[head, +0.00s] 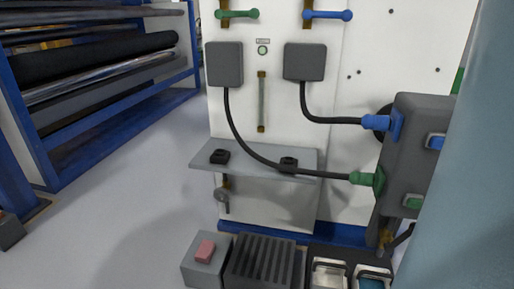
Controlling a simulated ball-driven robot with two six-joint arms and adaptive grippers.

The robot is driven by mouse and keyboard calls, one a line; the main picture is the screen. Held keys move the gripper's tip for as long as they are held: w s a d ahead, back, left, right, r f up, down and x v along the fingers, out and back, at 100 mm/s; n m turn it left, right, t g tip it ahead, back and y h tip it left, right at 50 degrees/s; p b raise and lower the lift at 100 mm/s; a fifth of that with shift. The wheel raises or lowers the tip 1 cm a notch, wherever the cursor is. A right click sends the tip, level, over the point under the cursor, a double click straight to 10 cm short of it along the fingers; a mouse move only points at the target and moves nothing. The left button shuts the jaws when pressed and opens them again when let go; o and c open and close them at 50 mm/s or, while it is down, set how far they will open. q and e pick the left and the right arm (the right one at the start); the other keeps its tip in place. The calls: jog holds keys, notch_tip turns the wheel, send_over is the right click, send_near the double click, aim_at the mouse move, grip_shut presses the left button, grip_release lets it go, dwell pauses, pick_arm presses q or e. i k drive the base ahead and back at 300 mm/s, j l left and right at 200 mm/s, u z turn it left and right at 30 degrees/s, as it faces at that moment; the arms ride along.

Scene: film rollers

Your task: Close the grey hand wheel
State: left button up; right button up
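Neither of my grippers is in the head view.
The white panel (350,180) carries a grey shelf (250,173), two dark boxes with cables, and green and blue handles. A grey box (405,145) with plugs stands right. Bins and a ribbed block (262,262) lie low in front. A blue roller rack (60,135) stands left; floor between is clear.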

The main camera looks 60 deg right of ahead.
aim_at(221, 194)
jog(key=z, duration=1.5)
jog(key=i+j+z, duration=0.15)
jog(key=j, duration=0.25)
jog(key=i, duration=0.1)
